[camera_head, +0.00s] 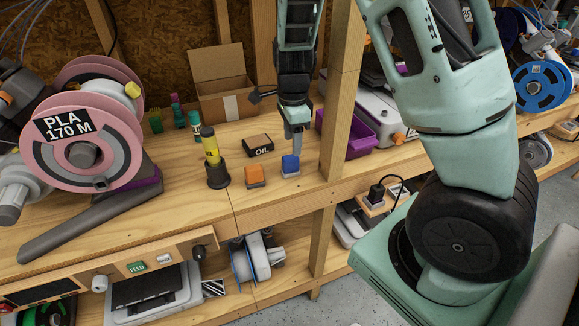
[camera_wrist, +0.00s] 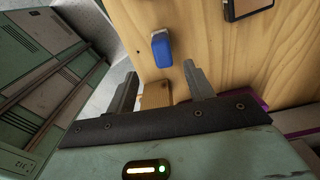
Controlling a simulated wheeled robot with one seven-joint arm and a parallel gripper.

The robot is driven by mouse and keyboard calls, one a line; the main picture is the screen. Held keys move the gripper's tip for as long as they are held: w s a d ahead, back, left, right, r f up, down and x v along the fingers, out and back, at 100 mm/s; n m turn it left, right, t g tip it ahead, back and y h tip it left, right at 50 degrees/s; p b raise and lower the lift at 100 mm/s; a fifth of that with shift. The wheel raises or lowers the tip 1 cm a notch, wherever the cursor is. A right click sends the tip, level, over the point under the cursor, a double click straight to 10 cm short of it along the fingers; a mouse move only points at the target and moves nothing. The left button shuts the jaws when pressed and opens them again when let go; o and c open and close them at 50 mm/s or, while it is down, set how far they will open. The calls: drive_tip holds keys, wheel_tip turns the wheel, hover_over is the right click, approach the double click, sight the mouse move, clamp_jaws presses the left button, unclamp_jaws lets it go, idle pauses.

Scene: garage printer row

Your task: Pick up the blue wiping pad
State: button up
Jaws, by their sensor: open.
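The blue wiping pad (camera_head: 290,165) lies on the wooden bench near its front edge, to the right of an orange pad (camera_head: 254,176). In the wrist view the blue pad (camera_wrist: 161,48) shows just beyond my fingertips, roughly centred between them. My gripper (camera_head: 297,143) points down just above and behind the blue pad in the head view. In the wrist view its two fingers (camera_wrist: 160,70) stand apart with nothing held between them. The gap between fingertips and pad is hard to judge.
An open cardboard box (camera_head: 219,86) stands behind.

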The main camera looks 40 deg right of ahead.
sight(291, 156)
drive_tip(key=f, duration=0.9)
drive_tip(key=shift+w+f, duration=0.1)
drive_tip(key=shift+w, duration=0.15)
drive_tip(key=c, duration=1.1)
